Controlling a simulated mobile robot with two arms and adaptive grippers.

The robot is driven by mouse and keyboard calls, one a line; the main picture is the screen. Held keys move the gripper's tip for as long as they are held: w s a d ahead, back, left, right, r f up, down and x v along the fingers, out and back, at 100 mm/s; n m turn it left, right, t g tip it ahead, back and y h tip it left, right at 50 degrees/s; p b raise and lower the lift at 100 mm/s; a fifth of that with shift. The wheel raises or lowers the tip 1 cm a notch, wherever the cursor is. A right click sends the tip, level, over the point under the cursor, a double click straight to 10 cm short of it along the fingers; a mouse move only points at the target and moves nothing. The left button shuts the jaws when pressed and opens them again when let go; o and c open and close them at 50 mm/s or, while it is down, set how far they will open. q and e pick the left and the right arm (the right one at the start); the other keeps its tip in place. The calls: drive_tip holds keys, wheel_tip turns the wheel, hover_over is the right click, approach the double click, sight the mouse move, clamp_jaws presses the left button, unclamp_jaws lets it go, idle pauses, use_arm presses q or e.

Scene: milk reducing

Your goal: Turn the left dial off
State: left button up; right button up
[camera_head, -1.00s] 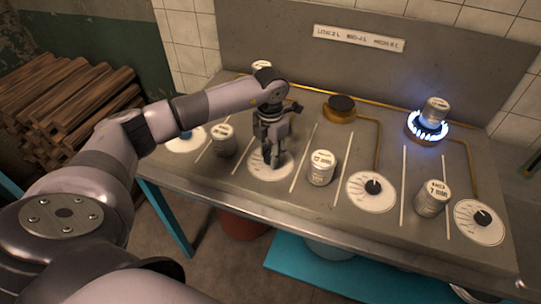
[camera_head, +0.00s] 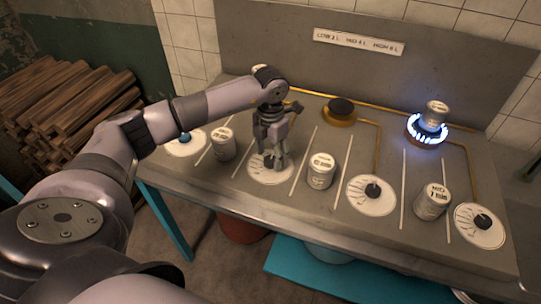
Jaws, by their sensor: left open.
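A round white dial plate (camera_head: 256,175) lies on the counter under my left gripper (camera_head: 274,162). The gripper points down, its fingers apart and low over the plate. The fingers hide the knob, so I cannot tell its angle or whether they touch it. Further left, another white dial plate (camera_head: 184,148) with a blue knob is partly covered by my arm. To the right are a dial with a black knob (camera_head: 372,190) and a far-right dial (camera_head: 481,222). My right gripper is not in view.
A lit burner (camera_head: 427,139) with blue flames heats a can (camera_head: 436,112) at the back right. The middle burner (camera_head: 341,108) shows no flame. Cans stand between the dials (camera_head: 223,145), (camera_head: 321,171), (camera_head: 432,201). A can at the back left is mostly hidden by my arm.

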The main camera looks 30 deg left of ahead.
sight(270, 160)
use_arm(q)
wheel_tip(270, 160, up, 11)
idle(0.3)
idle(0.5)
